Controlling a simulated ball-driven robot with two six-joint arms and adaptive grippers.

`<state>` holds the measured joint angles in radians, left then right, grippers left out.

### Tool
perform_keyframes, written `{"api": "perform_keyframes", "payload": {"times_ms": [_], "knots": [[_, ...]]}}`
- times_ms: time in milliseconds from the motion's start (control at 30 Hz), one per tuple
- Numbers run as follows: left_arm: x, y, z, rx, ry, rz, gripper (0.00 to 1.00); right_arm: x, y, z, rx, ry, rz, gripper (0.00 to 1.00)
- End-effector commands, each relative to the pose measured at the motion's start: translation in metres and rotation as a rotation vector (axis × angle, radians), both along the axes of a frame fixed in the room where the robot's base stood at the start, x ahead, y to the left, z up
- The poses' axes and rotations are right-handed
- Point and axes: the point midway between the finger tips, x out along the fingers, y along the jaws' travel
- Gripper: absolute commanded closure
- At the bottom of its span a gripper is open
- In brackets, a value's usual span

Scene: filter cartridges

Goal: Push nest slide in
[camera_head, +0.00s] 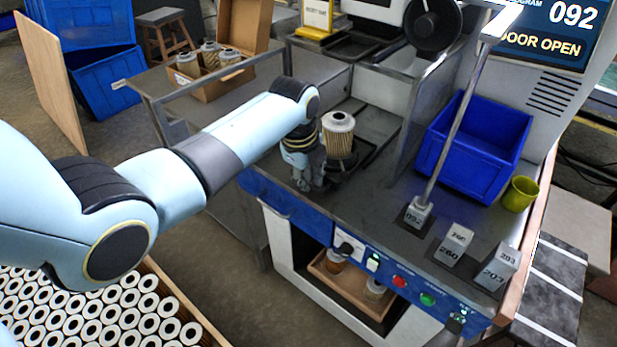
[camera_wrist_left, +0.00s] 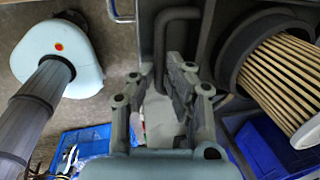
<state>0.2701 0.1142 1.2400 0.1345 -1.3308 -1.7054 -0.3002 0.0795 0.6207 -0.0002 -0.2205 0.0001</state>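The nest slide (camera_head: 360,158) is a dark holder on the machine's worktop, with a pleated filter cartridge (camera_head: 339,136) standing upright in it. The cartridge also shows at the right of the left wrist view (camera_wrist_left: 285,75), in a dark ring. A dark bent handle bar (camera_wrist_left: 178,14) shows at the top middle of the wrist view. My left gripper (camera_head: 303,184) points down beside the nest, at the worktop's front edge. In the wrist view its fingers (camera_wrist_left: 158,80) are apart, with part of the bar seen between them; I cannot tell whether they touch it. My right gripper is not in view.
A blue bin (camera_head: 478,150), a green cup (camera_head: 520,193) and numbered blocks (camera_head: 453,245) stand on the worktop's right. A slanted metal post (camera_head: 455,130) rises there. A cardboard box of cartridges (camera_head: 210,80) is behind my arm. The machine's screen reads "DOOR OPEN".

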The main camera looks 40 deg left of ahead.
Motion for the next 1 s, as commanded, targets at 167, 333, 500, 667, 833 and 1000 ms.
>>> {"api": "perform_keyframes", "payload": {"times_ms": [167, 333, 500, 667, 833, 1000], "knots": [[0.0, 0.0, 0.0, 0.0, 0.0, -0.001, 1.0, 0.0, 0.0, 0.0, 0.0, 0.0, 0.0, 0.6], [0.0, 0.0, 0.0, 0.0, 0.001, -0.001, 1.0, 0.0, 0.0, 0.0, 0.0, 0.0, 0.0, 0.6], [0.016, -0.001, -0.002, 0.001, -0.003, 0.0, 1.0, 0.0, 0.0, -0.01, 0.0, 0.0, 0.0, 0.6], [0.053, -0.004, -0.004, -0.001, -0.006, 0.0, 1.0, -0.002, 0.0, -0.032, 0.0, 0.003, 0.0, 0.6], [0.075, -0.005, -0.003, 0.001, -0.001, 0.0, 1.0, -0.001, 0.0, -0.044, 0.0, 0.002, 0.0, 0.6], [0.076, -0.005, -0.001, 0.001, 0.003, -0.001, 1.0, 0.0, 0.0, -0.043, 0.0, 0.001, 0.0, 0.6]]}}
